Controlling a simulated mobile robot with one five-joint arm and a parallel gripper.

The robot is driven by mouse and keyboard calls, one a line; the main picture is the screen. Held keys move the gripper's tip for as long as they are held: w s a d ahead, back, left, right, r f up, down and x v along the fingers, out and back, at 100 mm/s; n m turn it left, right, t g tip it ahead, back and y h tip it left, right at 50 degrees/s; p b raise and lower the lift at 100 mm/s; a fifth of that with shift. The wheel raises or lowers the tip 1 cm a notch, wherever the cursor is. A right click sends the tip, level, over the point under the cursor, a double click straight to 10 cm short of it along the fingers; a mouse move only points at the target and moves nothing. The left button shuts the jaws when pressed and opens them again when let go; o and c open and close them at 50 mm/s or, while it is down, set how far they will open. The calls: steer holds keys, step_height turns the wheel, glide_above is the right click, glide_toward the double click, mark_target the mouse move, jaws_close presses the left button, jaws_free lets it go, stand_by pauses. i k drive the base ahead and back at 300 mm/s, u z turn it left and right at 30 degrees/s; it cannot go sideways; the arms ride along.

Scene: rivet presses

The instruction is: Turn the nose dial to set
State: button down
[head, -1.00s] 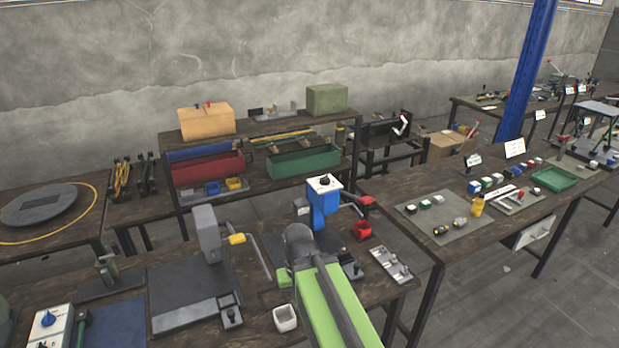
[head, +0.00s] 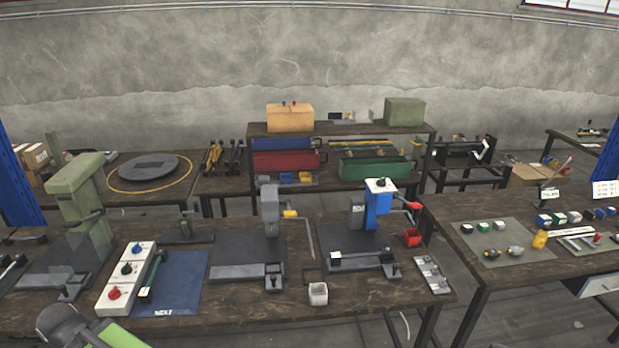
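A long white panel (head: 125,278) lies on the front bench at the left. It carries a blue dial (head: 137,248), a black dial (head: 126,268) and a red dial (head: 114,293); their labels are too small to read. A blue press (head: 379,203) on the right of the bench has a black knob (head: 381,182) on its white top. I cannot tell from the frames which of these is the nose dial. My green and dark grey arm shows at the lower left, short of the panel. My gripper's fingers do not show.
A blue mat (head: 180,285) marked NEXT lies beside the panel. A green press (head: 80,200) stands left, a grey press (head: 270,208) in the middle. Another bench stands right.

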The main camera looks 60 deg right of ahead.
mark_target(381, 183)
steer(key=u, duration=0.35)
steer(key=k, duration=1.25)
steer(key=z, duration=1.65)
steer(key=i, duration=0.5)
steer(key=u, duration=0.15)
